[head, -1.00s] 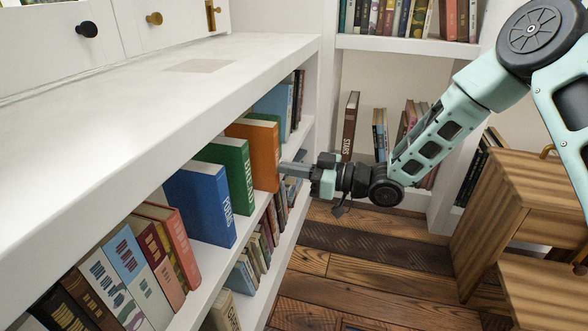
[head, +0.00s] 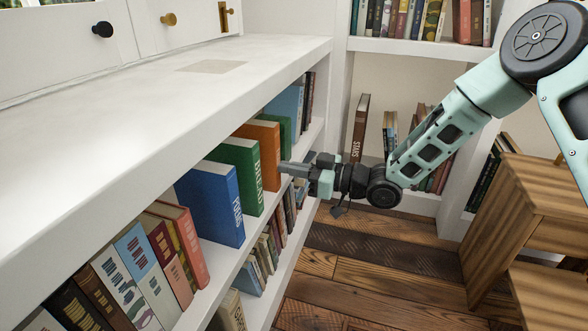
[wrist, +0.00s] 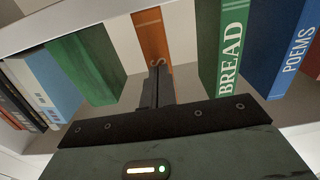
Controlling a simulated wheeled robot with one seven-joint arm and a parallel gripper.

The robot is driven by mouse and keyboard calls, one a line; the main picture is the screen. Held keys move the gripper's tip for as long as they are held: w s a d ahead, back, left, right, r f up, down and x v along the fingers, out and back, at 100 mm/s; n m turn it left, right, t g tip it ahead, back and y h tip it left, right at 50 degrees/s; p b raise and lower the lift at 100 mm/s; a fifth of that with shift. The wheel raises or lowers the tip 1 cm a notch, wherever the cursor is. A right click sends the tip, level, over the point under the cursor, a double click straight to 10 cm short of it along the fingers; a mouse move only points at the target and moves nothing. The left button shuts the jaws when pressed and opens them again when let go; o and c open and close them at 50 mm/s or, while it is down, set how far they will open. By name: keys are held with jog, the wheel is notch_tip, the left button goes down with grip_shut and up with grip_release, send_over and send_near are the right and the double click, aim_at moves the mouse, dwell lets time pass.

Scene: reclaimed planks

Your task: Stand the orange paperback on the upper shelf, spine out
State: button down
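The orange paperback (head: 268,150) stands upright on the upper shelf (head: 212,268), spine facing out into the room. It stands between the green BREAD book (head: 248,172) and another green book (head: 284,128) farther along. In the wrist view the orange spine (wrist: 151,35) rises straight ahead of my fingers. My gripper (head: 284,167) is at the lower part of that spine, its fingertips at or touching it; exact contact is hard to tell. In the wrist view the two fingers (wrist: 158,72) are together, narrower than the spine, with nothing between them.
A blue POEMS book (head: 215,200) stands nearer on the same shelf, and a light-blue book (head: 285,100) farther along. A lower shelf holds more books. The white top (head: 130,95) overhangs the shelf. Wooden steps (head: 520,210) stand at right; plank floor (head: 350,280) is open between.

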jog(key=shift+a, duration=0.15)
jog(key=p+v, duration=0.1)
jog(key=v, duration=0.3)
dwell(0.4)
